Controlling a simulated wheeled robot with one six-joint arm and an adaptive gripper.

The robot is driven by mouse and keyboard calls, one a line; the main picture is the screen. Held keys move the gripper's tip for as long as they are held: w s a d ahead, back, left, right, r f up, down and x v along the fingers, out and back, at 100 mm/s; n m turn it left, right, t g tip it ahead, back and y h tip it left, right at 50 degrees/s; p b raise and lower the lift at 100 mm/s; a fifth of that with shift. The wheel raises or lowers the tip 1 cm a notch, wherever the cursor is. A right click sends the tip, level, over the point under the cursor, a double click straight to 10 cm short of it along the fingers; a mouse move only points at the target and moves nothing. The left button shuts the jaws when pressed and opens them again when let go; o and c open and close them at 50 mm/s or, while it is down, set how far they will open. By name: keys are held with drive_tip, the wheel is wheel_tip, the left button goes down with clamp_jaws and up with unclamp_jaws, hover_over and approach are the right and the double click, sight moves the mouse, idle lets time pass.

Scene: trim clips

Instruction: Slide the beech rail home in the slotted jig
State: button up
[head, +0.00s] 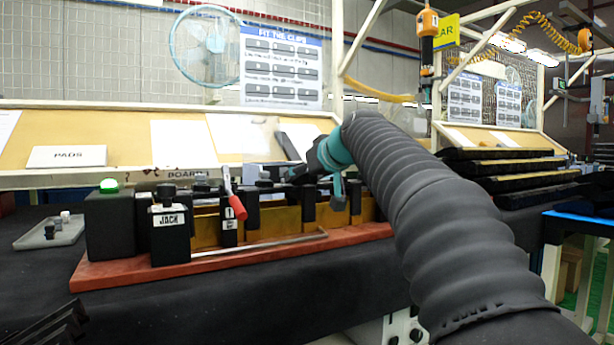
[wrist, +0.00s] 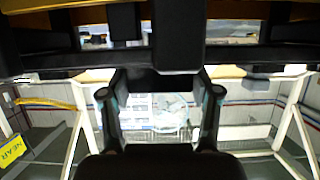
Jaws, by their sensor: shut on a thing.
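The slotted jig is a row of black posts and blocks on a red base (head: 130,272) on the dark bench. Amber, wood-coloured strips (head: 274,222) run lengthwise between the posts; I cannot tell which is the beech rail. My gripper (head: 308,170), dark with teal parts, is at the top of the jig, right of its middle; its fingertips are partly hidden among the dark parts. In the wrist view, my gripper's two fingers (wrist: 160,92) stand apart, against a black block (wrist: 178,40). A long dark bar crosses behind it. The gripper is shut on a black part, its grip partly hidden.
A black JACK block (head: 170,240) and a red-handled lever (head: 233,200) stand at the jig's front. A grey tray (head: 50,235) lies left; black stacked parts (head: 500,170) lie right.

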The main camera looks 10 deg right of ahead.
drive_tip(key=shift+s+a, duration=0.1)
drive_tip(key=shift+a, duration=0.1)
drive_tip(key=o, duration=1.5)
drive_tip(key=shift+a, duration=0.2)
drive_tip(key=shift+d, duration=0.1)
drive_tip(key=v, duration=1.2)
drive_tip(key=s+f+g, duration=0.1)
drive_tip(key=s+f, duration=0.3)
drive_tip(key=f, duration=0.2)
drive_tip(key=s+a+f+m+g+h+p, duration=0.1)
drive_tip(key=s+f, duration=0.3)
drive_tip(key=f, duration=0.2)
drive_tip(key=s+a+f+m+g+h+p, duration=0.1)
drive_tip(key=s+f, duration=0.3)
drive_tip(key=f, duration=0.1)
drive_tip(key=shift+s+a+f+g, duration=0.15)
drive_tip(key=shift+s+f+g, duration=0.25)
drive_tip(key=s+f+g+h+p, duration=0.1)
drive_tip(key=s+f, duration=0.7)
drive_tip(key=f, duration=0.2)
drive_tip(key=s+d+f+m+g+h+p, duration=0.1)
drive_tip(key=s+f+g, duration=0.1)
drive_tip(key=s+f, duration=0.6)
wheel_tip(320, 180, down, 3)
drive_tip(key=shift+r+m, duration=0.1)
drive_tip(key=shift+m, duration=0.2)
